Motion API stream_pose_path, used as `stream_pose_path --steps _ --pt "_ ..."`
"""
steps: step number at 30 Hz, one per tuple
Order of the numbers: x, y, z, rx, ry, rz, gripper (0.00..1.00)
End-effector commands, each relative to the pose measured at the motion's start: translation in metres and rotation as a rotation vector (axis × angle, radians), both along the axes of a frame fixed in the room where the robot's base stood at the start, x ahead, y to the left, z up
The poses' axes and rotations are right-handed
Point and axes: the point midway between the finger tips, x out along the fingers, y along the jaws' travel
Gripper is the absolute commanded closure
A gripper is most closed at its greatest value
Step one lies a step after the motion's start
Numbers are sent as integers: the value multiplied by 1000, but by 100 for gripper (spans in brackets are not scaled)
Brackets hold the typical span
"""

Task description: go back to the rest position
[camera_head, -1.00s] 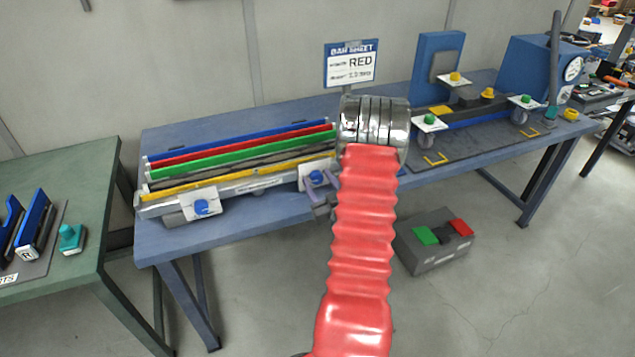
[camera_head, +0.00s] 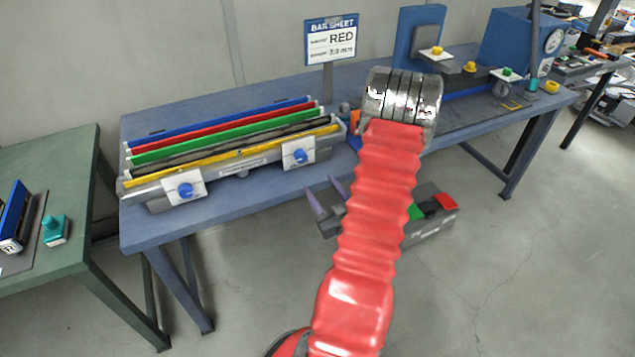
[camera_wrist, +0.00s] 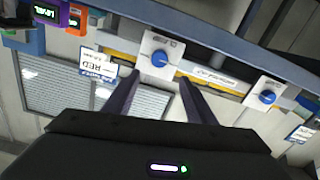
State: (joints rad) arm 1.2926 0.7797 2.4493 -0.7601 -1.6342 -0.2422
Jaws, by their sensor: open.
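My gripper (camera_head: 324,190) is open and empty, with its two purple fingers apart in the air in front of the blue bench's front edge. My red arm hides part of it in the head view. In the wrist view the fingers of my gripper (camera_wrist: 159,80) point toward the bar rack, with a gap between them. The bar rack (camera_head: 238,173) on the blue bench holds several coloured bars, among them a red bar (camera_head: 215,132). Two white plates with blue knobs are on its front, and the fingers look apart from the nearer knob (camera_head: 299,156).
A green table (camera_head: 70,180) stands at left. Floor in front of the bench is clear.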

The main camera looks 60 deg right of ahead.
Motion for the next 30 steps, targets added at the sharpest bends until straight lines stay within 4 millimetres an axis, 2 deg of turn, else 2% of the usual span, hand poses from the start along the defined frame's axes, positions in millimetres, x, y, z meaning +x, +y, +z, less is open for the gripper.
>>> stream_pose_path --steps 21,26,30 --pt "-1 1 -2 8 4 1 49" --pt "-1 1 -21 58 65 0 49" --pt "-9 0 -58 151 180 -23 49"
